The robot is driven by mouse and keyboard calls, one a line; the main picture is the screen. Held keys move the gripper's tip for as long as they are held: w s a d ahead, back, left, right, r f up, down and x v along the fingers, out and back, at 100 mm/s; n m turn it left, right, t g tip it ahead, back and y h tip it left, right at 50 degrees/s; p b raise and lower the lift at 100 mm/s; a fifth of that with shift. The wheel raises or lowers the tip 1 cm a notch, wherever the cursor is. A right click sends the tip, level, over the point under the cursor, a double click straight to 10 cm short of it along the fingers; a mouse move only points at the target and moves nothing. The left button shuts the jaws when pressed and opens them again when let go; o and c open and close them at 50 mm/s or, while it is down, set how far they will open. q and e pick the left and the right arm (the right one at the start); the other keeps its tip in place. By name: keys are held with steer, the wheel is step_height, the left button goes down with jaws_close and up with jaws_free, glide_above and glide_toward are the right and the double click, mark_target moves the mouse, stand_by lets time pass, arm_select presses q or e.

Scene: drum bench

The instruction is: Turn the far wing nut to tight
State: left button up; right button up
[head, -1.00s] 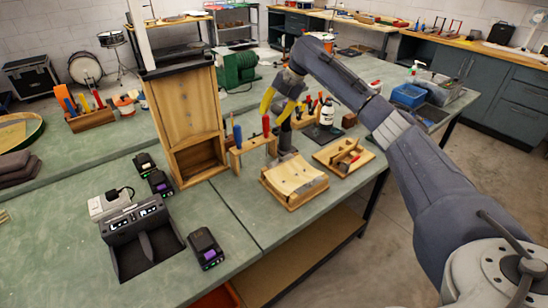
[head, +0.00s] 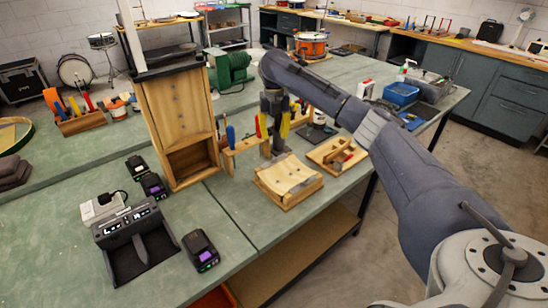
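My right gripper (head: 273,130) comes in from the right and points down over the middle of the bench. Its two yellow fingers are spread apart, so it looks open. A grey upright part (head: 279,142) shows between and below the fingers, behind the wooden cradle; I cannot tell whether they touch it. No wing nut can be made out; it is too small or hidden by the gripper. My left gripper is not in view.
A wooden cradle (head: 288,182) and a wooden tray (head: 337,154) are close to the gripper. A tall wooden cabinet (head: 178,110) and a tool rack (head: 238,150) stand left of it. A charger (head: 127,222) and battery packs lie nearer.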

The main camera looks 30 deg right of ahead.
mark_target(274, 159)
step_height(274, 159, down, 11)
steer(key=shift+r, duration=0.1)
stand_by(0.4)
steer(key=shift+c, duration=0.4)
jaws_close()
